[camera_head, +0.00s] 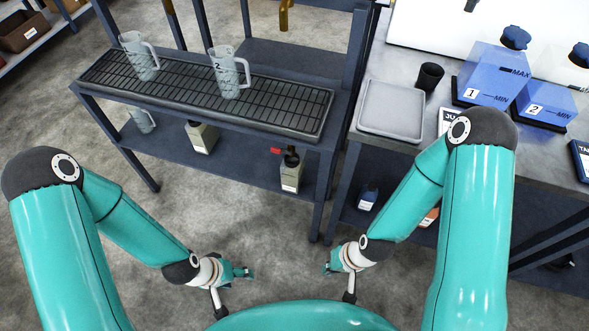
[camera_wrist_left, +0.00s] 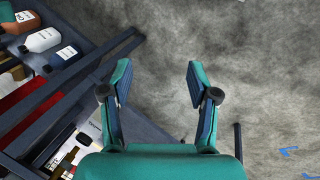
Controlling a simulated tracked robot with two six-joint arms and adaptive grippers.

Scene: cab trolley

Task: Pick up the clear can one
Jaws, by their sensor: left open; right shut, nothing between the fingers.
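Two clear, handled cans stand upright on the black grated tray (camera_head: 290,112) of the trolley in the head view. The left clear can (camera_head: 139,58) shows no number that I can read. The right clear can (camera_head: 228,75) bears a 2. Another clear vessel (camera_head: 142,119) is partly hidden on the shelf below. My left gripper (camera_head: 246,273) is low in front of the trolley, away from the cans. The left wrist view shows its fingers (camera_wrist_left: 158,82) open and empty over the floor. My right gripper (camera_head: 327,269) is low, shut and empty.
Bottles (camera_head: 202,137) stand on the lower trolley shelf. The right bench (camera_head: 400,58) holds a grey tray (camera_head: 391,108), a black cup (camera_head: 430,76) and blue containers marked 1 (camera_head: 485,79) and 2 (camera_head: 541,103). The floor (camera_head: 230,215) before the trolley is clear.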

